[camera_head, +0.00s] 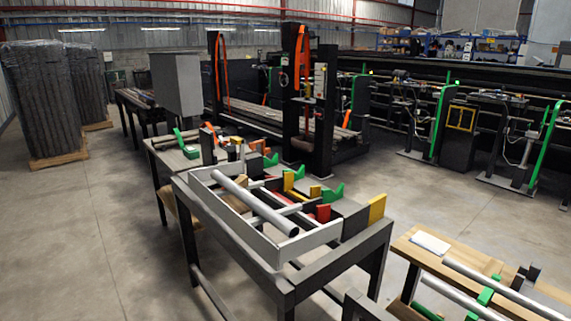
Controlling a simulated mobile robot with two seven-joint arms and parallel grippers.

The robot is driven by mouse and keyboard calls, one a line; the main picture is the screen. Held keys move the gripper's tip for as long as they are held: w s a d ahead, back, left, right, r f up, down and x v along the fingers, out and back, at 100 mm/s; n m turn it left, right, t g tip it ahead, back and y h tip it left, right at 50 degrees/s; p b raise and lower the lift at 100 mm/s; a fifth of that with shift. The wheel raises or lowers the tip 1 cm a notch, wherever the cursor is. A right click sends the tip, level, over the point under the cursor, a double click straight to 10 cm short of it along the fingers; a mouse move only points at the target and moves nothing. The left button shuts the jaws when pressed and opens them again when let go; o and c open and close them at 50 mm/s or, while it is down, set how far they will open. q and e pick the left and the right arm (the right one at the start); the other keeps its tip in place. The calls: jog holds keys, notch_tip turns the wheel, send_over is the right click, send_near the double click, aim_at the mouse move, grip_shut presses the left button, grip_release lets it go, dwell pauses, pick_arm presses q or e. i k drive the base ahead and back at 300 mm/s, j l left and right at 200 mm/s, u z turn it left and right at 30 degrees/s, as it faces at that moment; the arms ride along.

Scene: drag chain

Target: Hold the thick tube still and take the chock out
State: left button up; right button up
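A thick grey tube (254,204) lies slantwise in a pale open frame (312,240) on the near grey table (274,284). Its near end rests close to the frame's front corner. Beside it, on the right, are a red block (323,213), a green piece (334,193) and yellow pieces (377,208). I cannot tell which of these small pieces is the chock. Neither of my grippers is in view, and nothing of my arms shows near the tube.
A wooden-topped table (448,262) at the lower right carries more tubes and green holders. A second work table (170,157) stands behind the near one. Black machines fill the back. The concrete floor at left and centre right is clear.

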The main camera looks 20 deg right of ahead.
aim_at(243, 180)
jog(key=i+j+z, duration=0.3)
jog(key=z, duration=0.15)
jog(key=i+j+z, duration=0.25)
jog(key=j+z, duration=0.2)
